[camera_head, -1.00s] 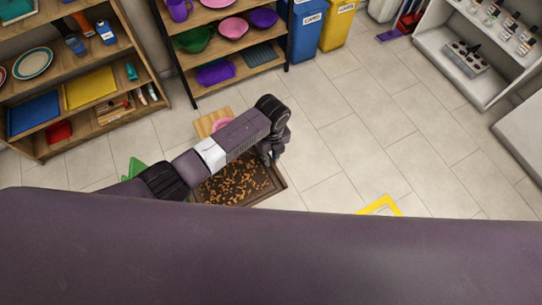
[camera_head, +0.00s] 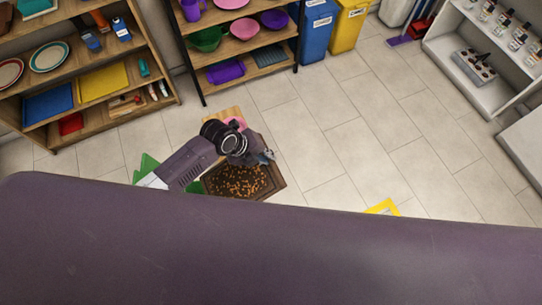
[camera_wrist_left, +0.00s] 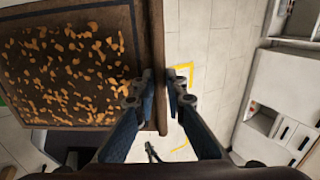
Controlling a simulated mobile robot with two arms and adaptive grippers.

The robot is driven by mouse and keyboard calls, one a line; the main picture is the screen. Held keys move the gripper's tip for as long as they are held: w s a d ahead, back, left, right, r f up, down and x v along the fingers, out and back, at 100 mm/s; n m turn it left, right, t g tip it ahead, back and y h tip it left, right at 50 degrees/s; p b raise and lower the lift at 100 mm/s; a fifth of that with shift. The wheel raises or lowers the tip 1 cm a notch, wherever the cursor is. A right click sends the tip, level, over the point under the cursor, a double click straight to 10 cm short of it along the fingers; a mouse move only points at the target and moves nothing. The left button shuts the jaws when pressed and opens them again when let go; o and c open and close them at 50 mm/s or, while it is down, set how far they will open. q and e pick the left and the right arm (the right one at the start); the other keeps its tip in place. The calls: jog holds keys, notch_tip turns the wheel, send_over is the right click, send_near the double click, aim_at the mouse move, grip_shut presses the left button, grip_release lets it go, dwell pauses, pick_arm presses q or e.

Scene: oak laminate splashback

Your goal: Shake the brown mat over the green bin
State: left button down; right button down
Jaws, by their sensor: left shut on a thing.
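The brown mat (camera_head: 276,181) has a dark middle with many orange-brown crumbs and a plain brown border. My left gripper (camera_head: 268,156) is shut on its right-hand edge. In the left wrist view the fingers (camera_wrist_left: 161,88) pinch the mat's border (camera_wrist_left: 157,50), and the crumb-covered face is turned to the camera. A green thing (camera_head: 148,163), likely the green bin, shows left of the mat in the head view, mostly hidden behind my arm and body. I cannot tell whether the mat overlaps it. My right gripper is out of view.
A pink item (camera_head: 237,122) on a wooden board lies just behind the mat. A yellow floor marking (camera_head: 383,207) is to the right. Wooden shelves (camera_head: 100,100), a blue bin (camera_head: 313,35) and a yellow bin (camera_head: 347,27) stand behind. The tiled floor to the right is clear.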

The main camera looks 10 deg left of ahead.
pick_arm(q)
jog(key=shift+s+a+r+t+h, duration=0.15)
jog(key=shift+s+a+r+h, duration=0.05)
jog(key=shift+a, duration=0.15)
jog(key=shift+s+a+r+t+h, duration=0.15)
jog(key=shift+a+h, duration=0.05)
jog(key=shift+a, duration=0.1)
jog(key=shift+s+a+b, duration=0.2)
jog(key=shift+a+b, duration=0.05)
jog(key=shift+b, duration=0.15)
jog(key=shift+s+a+r+t+h+b, duration=0.3)
jog(key=shift+a+r+h+b, duration=0.1)
jog(key=shift+a+h, duration=0.1)
jog(key=shift+s+a+b, duration=0.1)
jog(key=shift+a+b, duration=0.1)
jog(key=shift+b, duration=0.2)
jog(key=shift+s+a+r+t+h+b, duration=0.4)
jog(key=shift+a+r+h+b, duration=0.2)
jog(key=shift+b, duration=0.4)
jog(key=shift+s+a+r+t+h+b, duration=0.3)
jog(key=shift+s+a+r+h+b, duration=0.25)
jog(key=shift+b, duration=1.15)
jog(key=shift+w+r, duration=0.15)
